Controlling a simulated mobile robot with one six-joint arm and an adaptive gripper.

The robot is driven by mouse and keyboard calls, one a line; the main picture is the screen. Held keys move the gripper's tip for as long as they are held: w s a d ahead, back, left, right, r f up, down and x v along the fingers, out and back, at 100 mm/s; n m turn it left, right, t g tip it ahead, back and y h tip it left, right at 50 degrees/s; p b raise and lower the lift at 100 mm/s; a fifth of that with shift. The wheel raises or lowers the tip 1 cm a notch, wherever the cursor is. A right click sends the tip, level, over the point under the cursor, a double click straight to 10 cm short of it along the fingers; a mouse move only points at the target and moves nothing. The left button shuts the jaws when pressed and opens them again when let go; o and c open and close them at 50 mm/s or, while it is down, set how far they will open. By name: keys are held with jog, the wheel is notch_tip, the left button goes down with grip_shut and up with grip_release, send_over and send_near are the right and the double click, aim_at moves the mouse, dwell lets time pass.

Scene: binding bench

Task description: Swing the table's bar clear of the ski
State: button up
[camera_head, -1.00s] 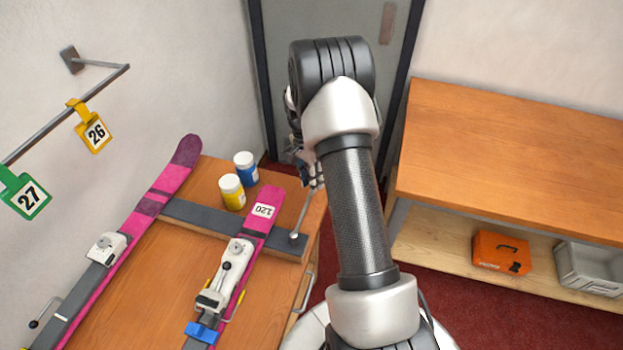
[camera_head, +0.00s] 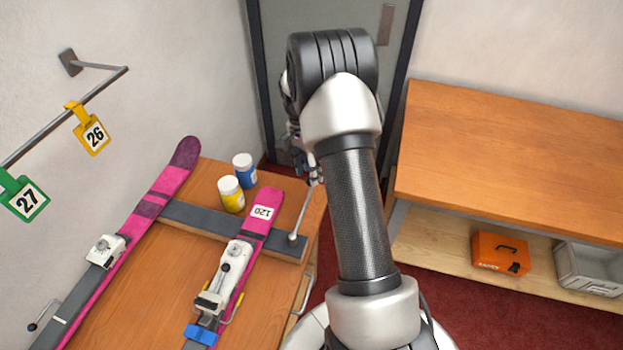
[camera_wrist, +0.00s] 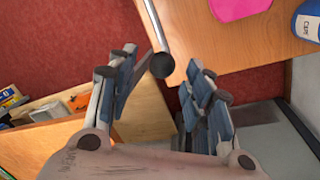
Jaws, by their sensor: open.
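The table's bar (camera_head: 301,215) is a thin metal rod. In the head view it runs from a pivot on the dark crosspiece, beside the pink ski (camera_head: 263,212) tagged 120, up and right past the table edge, apart from that ski. My gripper (camera_head: 314,177) is at its far end, partly hidden by my arm. In the wrist view the bar (camera_wrist: 155,28) ends in a dark ball knob (camera_wrist: 161,65). My gripper (camera_wrist: 165,82) is open, with the knob in the gap between its fingers. Whether a finger touches it I cannot tell.
A yellow jar (camera_head: 231,194) and a blue jar (camera_head: 245,168) stand left of the pink ski's tip. A second ski (camera_head: 150,205) lies farther left. A wooden bench (camera_head: 510,150) with an orange case (camera_head: 500,253) on its shelf stands right. Red floor (camera_head: 420,300) lies between.

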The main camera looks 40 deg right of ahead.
notch_tip(320, 180, up, 8)
jog(key=w, duration=0.1)
jog(key=shift+w+f, duration=0.2)
jog(key=shift+w, duration=0.05)
jog(key=shift+a+r, duration=0.1)
